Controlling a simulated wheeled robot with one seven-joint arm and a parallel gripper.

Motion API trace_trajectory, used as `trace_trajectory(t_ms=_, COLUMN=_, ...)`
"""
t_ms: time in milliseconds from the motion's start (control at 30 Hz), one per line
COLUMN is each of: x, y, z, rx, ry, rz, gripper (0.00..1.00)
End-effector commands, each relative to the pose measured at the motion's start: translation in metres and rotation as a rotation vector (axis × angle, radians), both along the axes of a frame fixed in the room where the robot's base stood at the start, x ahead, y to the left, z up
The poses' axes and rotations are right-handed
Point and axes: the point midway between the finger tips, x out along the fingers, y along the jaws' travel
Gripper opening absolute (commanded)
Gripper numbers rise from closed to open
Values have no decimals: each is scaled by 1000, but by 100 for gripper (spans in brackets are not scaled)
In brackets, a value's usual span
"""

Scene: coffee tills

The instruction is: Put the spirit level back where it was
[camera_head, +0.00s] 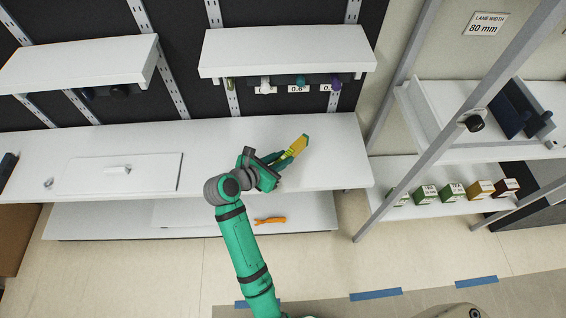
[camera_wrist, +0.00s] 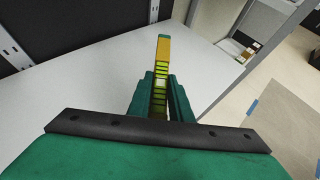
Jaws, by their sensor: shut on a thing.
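The spirit level (camera_head: 298,146) is a yellow bar with green parts, held in my gripper (camera_head: 280,160) above the right part of the white counter (camera_head: 225,140). My gripper is shut on it. In the wrist view the spirit level (camera_wrist: 162,55) sticks out past the fingers (camera_wrist: 161,95), its orange-yellow end pointing away from me. Its near part lies between the two green fingers. I cannot tell how high it is above the counter.
A white shelf (camera_head: 285,50) with hanging items and labels is above the counter. A white board (camera_head: 120,172) lies at the left. An orange tool (camera_head: 270,220) lies on the lower shelf. A grey post (camera_head: 432,150) and a rack with several small boxes (camera_head: 452,192) stand to the right.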

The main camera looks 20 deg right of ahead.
Motion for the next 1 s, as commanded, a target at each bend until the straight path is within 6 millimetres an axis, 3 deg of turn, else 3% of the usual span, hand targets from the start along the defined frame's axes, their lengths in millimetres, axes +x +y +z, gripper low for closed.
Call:
trace_trajectory(t_ms=167, x=5, y=-4, z=-8, rx=0, ry=0, rz=0, gripper=0)
trace_trajectory(t_ms=400, x=6, y=-4, z=-37, rx=0, ry=1, rz=0, gripper=0)
trace_trajectory(t_ms=767, x=5, y=-4, z=-41, rx=0, ry=-2, rz=0, gripper=0)
trace_trajectory(t_ms=800, x=5, y=-4, z=-41, rx=-1, ry=0, rz=0, gripper=23)
trace_trajectory(t_ms=867, x=5, y=-4, z=-41, rx=-1, ry=0, rz=0, gripper=37)
trace_trajectory(t_ms=1000, x=5, y=-4, z=-41, rx=-1, ry=0, rz=0, gripper=37)
